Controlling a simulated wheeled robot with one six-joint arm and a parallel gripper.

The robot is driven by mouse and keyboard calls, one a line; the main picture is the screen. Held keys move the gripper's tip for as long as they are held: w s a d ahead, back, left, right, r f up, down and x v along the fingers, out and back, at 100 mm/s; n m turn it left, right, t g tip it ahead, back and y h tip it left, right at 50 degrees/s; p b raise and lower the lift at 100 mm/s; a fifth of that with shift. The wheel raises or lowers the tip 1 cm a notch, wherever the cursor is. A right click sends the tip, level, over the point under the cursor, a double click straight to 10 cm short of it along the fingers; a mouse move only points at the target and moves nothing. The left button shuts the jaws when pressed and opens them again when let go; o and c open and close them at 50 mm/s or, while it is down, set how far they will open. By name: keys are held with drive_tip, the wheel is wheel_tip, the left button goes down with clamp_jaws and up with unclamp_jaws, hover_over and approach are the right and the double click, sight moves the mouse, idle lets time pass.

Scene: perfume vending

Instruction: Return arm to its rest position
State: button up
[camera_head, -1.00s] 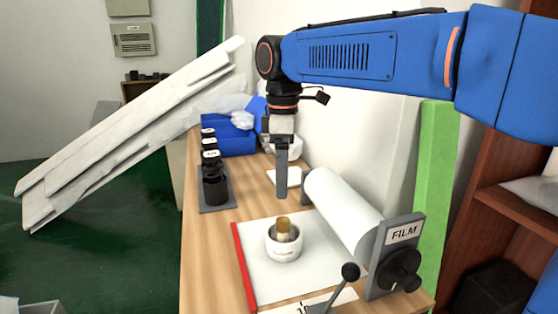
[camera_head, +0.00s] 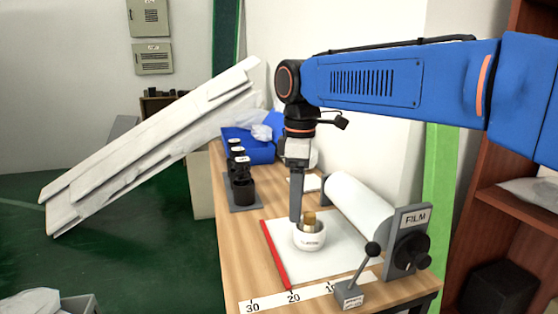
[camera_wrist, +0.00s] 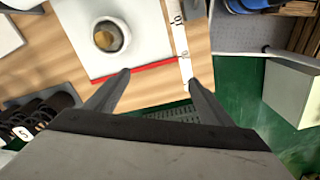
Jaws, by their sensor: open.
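My blue arm (camera_head: 365,82) reaches in from the right side of the head view, with its wrist hanging down over the table. My gripper (camera_head: 296,205) points downward and appears just behind the white bowl in that view. In the wrist view my gripper (camera_wrist: 158,78) shows two spread fingers with nothing between them. The white bowl (camera_head: 309,238) stands upright on a white sheet (camera_head: 335,262) and holds a small gold-brown piece (camera_head: 309,217). The bowl also shows in the wrist view (camera_wrist: 111,36), beyond the fingertips and apart from them.
A film roll (camera_head: 358,205) on its stand (camera_head: 408,240) lies right of the bowl. A lever (camera_head: 363,265) stands in front. Black cups (camera_head: 243,188) sit in a rack at the left. A red strip (camera_head: 275,255) edges the sheet. Leaning white boards (camera_head: 150,150) fill the left.

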sight(368, 250)
drive_tip(key=s+d+f+m, duration=0.2)
drive_tip(key=d, duration=0.3)
drive_tip(key=s+d+f+m+t, duration=0.1)
drive_tip(key=s+d+f+m, duration=0.1)
drive_tip(key=d, duration=0.3)
drive_tip(key=s+d+f+m+t, duration=0.1)
drive_tip(key=s+d+m, duration=0.2)
drive_tip(key=s+d, duration=0.1)
drive_tip(key=shift+s+d+f+m+y, duration=0.2)
drive_tip(key=shift+d+f+m+y, duration=0.15)
drive_tip(key=shift+d, duration=0.3)
drive_tip(key=s+d+f+m+t, duration=0.2)
drive_tip(key=s+d+f+m, duration=0.6)
drive_tip(key=s+f, duration=0.3)
drive_tip(key=shift+s+d+f+m+t, duration=0.35)
drive_tip(key=shift+d+f, duration=0.2)
drive_tip(key=shift+d, duration=0.2)
